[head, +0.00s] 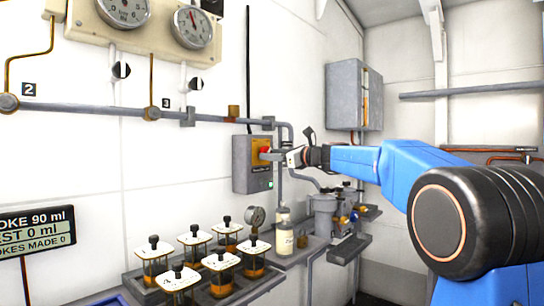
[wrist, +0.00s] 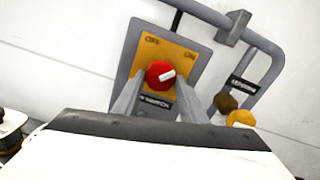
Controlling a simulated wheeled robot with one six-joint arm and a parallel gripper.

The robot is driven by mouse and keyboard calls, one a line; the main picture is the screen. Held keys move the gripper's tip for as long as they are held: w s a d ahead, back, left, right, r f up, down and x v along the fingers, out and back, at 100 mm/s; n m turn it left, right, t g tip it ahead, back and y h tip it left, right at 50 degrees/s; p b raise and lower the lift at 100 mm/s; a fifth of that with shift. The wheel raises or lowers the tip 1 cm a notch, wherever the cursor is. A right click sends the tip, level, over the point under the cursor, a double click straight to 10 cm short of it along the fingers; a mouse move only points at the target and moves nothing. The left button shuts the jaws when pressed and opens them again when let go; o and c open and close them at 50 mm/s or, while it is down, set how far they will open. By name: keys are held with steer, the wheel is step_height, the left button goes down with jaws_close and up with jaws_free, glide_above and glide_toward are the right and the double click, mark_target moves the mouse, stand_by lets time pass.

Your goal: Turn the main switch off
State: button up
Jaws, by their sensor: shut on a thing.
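The main switch is a round red knob (wrist: 160,75) on a yellow-orange plate (wrist: 180,52) in the wrist view. The plate reads OFF at its upper left and ON at its right. The knob's white mark points right and slightly up, toward the ON side. In the head view the knob (head: 265,149) is on a grey wall box (head: 243,180) with a small green light low on its front. My gripper (wrist: 159,86) is shut on the knob, one finger at each side. It reaches the box from the right in the head view (head: 277,156).
Brown and yellow knobs (wrist: 240,118) are right of the switch box in the wrist view. Grey pipes (head: 130,113) run along the wall. A rack of lidded jars (head: 220,270), a bottle (head: 284,238) and grey canisters (head: 325,215) are below. A grey cabinet (head: 345,95) hangs behind.

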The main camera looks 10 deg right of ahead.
steer(key=n, duration=0.4)
steer(key=shift+w+d+r+n, duration=0.1)
steer(key=shift+n, duration=3.3)
steer(key=shift+r+n, duration=0.1)
steer(key=shift+n, duration=3.3)
steer(key=o, duration=1.1)
steer(key=shift+c, duration=0.2)
